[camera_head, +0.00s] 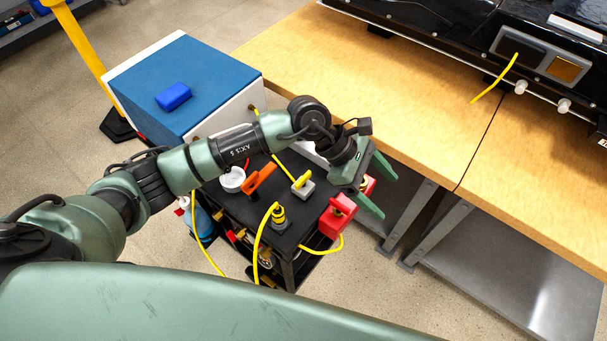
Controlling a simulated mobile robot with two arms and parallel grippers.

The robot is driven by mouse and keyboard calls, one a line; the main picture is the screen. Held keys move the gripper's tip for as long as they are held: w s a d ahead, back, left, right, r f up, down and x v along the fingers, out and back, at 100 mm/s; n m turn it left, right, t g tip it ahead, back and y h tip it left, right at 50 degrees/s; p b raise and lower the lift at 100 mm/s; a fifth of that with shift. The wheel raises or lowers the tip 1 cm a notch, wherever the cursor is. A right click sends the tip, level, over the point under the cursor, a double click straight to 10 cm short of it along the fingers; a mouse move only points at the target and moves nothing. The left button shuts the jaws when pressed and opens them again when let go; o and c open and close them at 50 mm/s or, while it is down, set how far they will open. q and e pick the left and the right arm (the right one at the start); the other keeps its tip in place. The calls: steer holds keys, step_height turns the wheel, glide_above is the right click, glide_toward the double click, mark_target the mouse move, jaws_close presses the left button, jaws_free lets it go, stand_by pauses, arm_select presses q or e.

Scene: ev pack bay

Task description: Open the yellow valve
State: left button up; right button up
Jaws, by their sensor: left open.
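The yellow valve (302,180) looks like a small yellow handle on a grey block, on top of the black cart (276,240). Which way its handle is turned is hard to tell at this size. My left gripper (388,197) is open and empty, with its two green fingers apart. It hangs to the right of the yellow valve, near the cart's right edge and above a red block (337,217). It appears apart from the valve. My right gripper is out of view.
An orange lever (259,178) and a yellow hose fitting (279,216) stand close to the valve. A blue-topped box (190,81) is behind the cart. The wooden bench (420,125) lies right, with black equipment (450,35). Yellow hoses hang around the cart.

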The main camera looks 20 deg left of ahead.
arm_select(q)
steer(key=w+a+f+m+y, duration=0.1)
steer(key=w+a+f+y, duration=0.25)
steer(key=a, duration=0.35)
steer(key=m+y, duration=0.1)
steer(key=y, duration=0.5)
glide_above(303, 178)
steer(key=shift+d+f+h, duration=0.2)
steer(key=shift+f+h, duration=0.05)
steer(key=shift+f, duration=0.05)
steer(key=shift+a+f, duration=0.15)
steer(key=shift+a, duration=0.15)
step_height(303, 178, down, 7)
steer(key=shift+d+f+p, duration=0.1)
steer(key=shift+f+p, duration=0.1)
steer(key=shift+p, duration=0.5)
steer(key=c, duration=1.4)
